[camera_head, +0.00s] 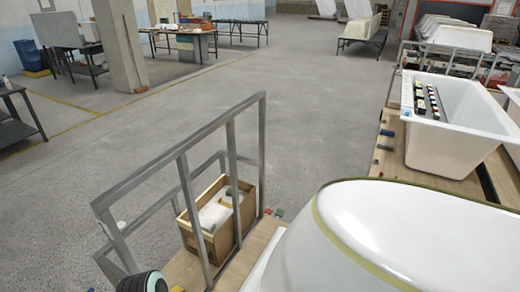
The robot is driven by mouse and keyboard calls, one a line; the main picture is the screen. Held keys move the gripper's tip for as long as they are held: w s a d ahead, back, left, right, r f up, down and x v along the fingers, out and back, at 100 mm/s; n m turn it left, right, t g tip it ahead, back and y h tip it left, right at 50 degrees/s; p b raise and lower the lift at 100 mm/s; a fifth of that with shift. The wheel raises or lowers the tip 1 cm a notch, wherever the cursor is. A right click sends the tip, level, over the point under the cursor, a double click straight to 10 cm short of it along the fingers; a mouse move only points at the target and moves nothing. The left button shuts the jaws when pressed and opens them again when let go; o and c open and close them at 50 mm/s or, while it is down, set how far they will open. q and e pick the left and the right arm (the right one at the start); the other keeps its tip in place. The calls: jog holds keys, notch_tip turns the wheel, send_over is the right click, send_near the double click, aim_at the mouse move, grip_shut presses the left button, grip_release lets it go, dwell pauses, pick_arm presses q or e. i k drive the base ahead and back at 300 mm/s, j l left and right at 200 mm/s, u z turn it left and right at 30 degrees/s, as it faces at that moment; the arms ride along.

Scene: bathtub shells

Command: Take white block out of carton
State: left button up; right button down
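An open brown carton (245,211) stands on a wooden board behind a grey metal rail frame, low and left of centre. A white block (212,216) lies inside it, partly hidden by a rail post and the carton's walls. A smaller greenish thing and more pale material lie beside it in the carton; I cannot tell what they are. Neither of my gripper's fingertips is in view. A dark rounded part with a green ring shows at the bottom left edge, likely part of my own arm.
The grey rail frame (183,168) stands between me and the carton. A large white tub shell (400,235) fills the lower right. Another white tub (455,140) holding small dark items stands on a wooden bench at right.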

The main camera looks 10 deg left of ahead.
aim_at(207, 226)
jog(key=k+j+u, duration=0.1)
jog(key=u, duration=2.1)
jog(key=i+j, duration=0.15)
jog(key=j, duration=0.2)
jog(key=i+j, duration=0.15)
jog(key=j, duration=0.25)
jog(key=i+j+u, duration=0.1)
jog(key=j, duration=0.25)
jog(key=i+j, duration=0.25)
jog(key=i, duration=0.15)
jog(key=i+j+u, duration=0.1)
jog(key=i, duration=0.35)
jog(key=i+j, duration=0.3)
jog(key=i+z, duration=0.2)
jog(key=i, duration=0.35)
jog(key=i+z, duration=0.2)
jog(key=i, duration=0.35)
jog(key=i+j+z, duration=0.2)
jog(key=i, duration=0.3)
jog(key=i+l+z, duration=0.1)
jog(key=i+z, duration=0.65)
jog(key=i+j+z, duration=0.15)
jog(key=i+z, duration=1.1)
jog(key=i+j+z, duration=0.2)
jog(key=z, duration=0.25)
jog(key=i, duration=0.1)
